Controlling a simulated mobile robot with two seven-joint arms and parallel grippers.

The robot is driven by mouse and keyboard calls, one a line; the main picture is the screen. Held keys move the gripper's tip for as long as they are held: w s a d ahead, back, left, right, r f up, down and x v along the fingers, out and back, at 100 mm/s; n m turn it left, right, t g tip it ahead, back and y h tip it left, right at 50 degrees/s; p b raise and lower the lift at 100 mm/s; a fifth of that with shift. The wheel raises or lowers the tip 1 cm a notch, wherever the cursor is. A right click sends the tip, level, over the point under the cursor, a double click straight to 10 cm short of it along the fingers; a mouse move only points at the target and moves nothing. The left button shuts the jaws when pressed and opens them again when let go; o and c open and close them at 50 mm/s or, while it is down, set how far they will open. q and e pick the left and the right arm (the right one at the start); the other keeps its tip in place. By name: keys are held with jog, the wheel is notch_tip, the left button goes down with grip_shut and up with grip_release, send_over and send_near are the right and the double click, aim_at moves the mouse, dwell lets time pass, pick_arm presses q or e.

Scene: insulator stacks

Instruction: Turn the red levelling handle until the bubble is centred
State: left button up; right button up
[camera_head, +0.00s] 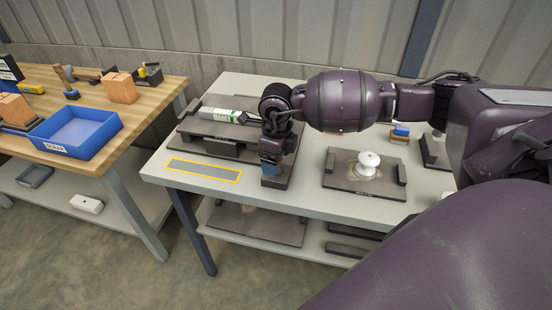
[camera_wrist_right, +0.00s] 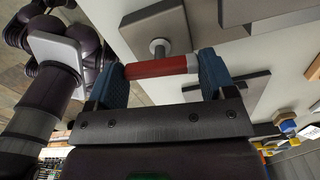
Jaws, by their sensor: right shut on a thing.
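The red levelling handle (camera_wrist_right: 160,67) lies between the blue fingertips of my right gripper (camera_wrist_right: 162,74) in the right wrist view. The fingers are shut on it, one at each end. A grey round shaft end (camera_wrist_right: 159,47) on a dark block shows beside the handle. In the head view my right gripper (camera_head: 271,168) points down at a dark block near the front of the grey table, and the handle is hidden there. A white and green level-like body (camera_head: 222,115) lies on a dark stepped plate (camera_head: 196,128) just left of the gripper. I cannot make out its bubble. My left gripper is not in view.
A yellow-outlined grey strip (camera_head: 203,170) lies at the table's front left. A white insulator piece (camera_head: 368,163) stands on a dark plate right of my gripper. The wooden bench (camera_head: 150,88) at the left holds a blue tray (camera_head: 108,133). Clear tabletop lies between the plates.

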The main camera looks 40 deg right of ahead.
jog(key=shift+f+n+b, duration=0.1)
jog(key=shift+n+b, duration=0.2)
jog(key=shift+n, duration=0.6)
jog(key=n+b, duration=0.1)
jog(key=n, duration=0.2)
jog(key=shift+n, duration=0.4)
jog(key=n+b, duration=0.1)
jog(key=n, duration=0.1)
jog(key=shift+n, duration=0.4)
jog(key=n+b, duration=0.1)
jog(key=n, duration=0.1)
jog(key=shift+n, duration=0.3)
jog(key=shift+n+b, duration=0.35)
jog(key=shift+n, duration=0.05)
jog(key=shift+n+b, duration=0.4)
jog(key=shift+n, duration=1)
